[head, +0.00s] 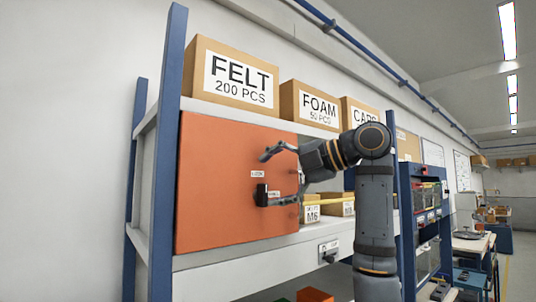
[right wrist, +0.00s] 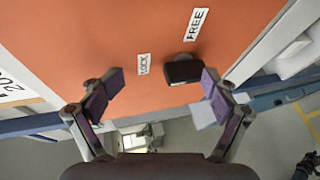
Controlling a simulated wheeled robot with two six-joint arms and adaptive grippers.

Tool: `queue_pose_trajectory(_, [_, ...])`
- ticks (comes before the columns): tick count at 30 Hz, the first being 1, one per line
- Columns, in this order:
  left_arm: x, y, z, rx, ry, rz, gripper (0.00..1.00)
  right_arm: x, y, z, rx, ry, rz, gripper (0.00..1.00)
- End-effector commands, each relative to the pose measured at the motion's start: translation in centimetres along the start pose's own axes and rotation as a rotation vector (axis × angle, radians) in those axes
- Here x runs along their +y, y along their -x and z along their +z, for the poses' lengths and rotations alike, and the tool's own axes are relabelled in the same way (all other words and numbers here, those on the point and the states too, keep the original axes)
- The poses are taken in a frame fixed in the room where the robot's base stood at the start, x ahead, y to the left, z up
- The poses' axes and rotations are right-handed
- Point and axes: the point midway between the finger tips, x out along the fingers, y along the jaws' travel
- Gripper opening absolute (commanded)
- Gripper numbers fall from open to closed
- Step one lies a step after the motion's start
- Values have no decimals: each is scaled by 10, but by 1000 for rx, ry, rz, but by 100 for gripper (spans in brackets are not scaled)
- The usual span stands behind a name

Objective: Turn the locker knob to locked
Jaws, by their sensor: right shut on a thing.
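The orange locker door (head: 225,190) has a black knob (head: 261,194) near its right side. A LOCK label (head: 257,173) is just above the knob and a FREE label (head: 274,193) is to its right. The knob's long side stands about upright, roughly in line with LOCK. In the right wrist view, the knob (right wrist: 183,70) lies beside LOCK (right wrist: 144,64), with FREE (right wrist: 196,24) above it. My right gripper (head: 269,178) is shut on the knob. Its lower finger is at the knob; its upper finger shows apart, beyond LOCK.
FELT (head: 231,85), FOAM (head: 309,107) and other cartons stand on the shelf above. Blue posts (head: 168,150) frame the rack's left side. Small M6 boxes (head: 312,210) sit right of the door, behind my arm. A lower shelf edge (head: 235,263) runs under the door.

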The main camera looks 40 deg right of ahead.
Motion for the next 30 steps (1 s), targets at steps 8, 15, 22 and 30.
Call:
queue_pose_trajectory(8, [1, -7, 2, -3, 0, 0, 40, -9, 19, -1, 4, 1, -4, 72])
queue_pose_trajectory(15, [1, -12, 1, 0, 0, 1, 40, -16, 37, -1, 6, -1, -6, 72])
queue_pose_trajectory(22, [2, -16, 0, 2, 0, 1, 40, -22, 55, -1, 7, 0, -8, 72])
queue_pose_trajectory(30, [2, -18, 3, -1, 0, 1, 40, -28, 76, -2, 7, -1, -9, 72])
